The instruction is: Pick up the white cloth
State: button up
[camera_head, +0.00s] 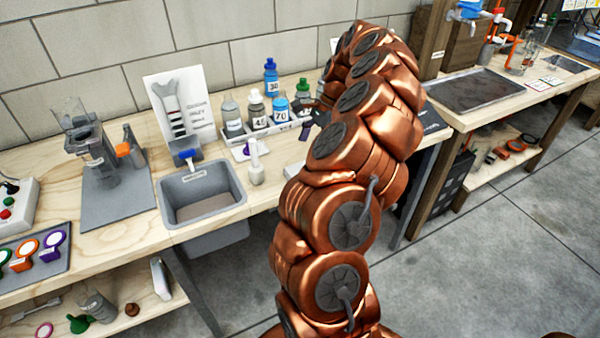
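I cannot make out a white cloth for certain. A small white flat thing (293,169) lies on the bench just left of my arm, partly hidden by it; I cannot tell if it is the cloth. My copper-coloured arm rises through the middle of the view and bends over the bench. My gripper is mostly hidden behind the arm. Small dark parts show at the arm's left edge beside the bottle tray, perhaps part of my gripper. Whether it is open or shut does not show.
A grey sink (201,196) is set into the bench. A white bottle (256,165) stands right of it. A tray of several labelled bottles (257,112) is near the wall. Left are a grey mat (111,205) with clear vessels and a control box (18,212). Open floor lies at right.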

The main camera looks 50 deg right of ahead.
aim_at(301, 167)
jog(key=shift+x, duration=0.85)
jog(key=shift+w+a+f+p, duration=0.1)
jog(key=shift+a+f+p, duration=0.4)
jog(key=shift+a+f, duration=0.25)
jog(key=shift+p+x, duration=0.35)
jog(key=shift+x, duration=1.35)
jog(key=c, duration=1.1)
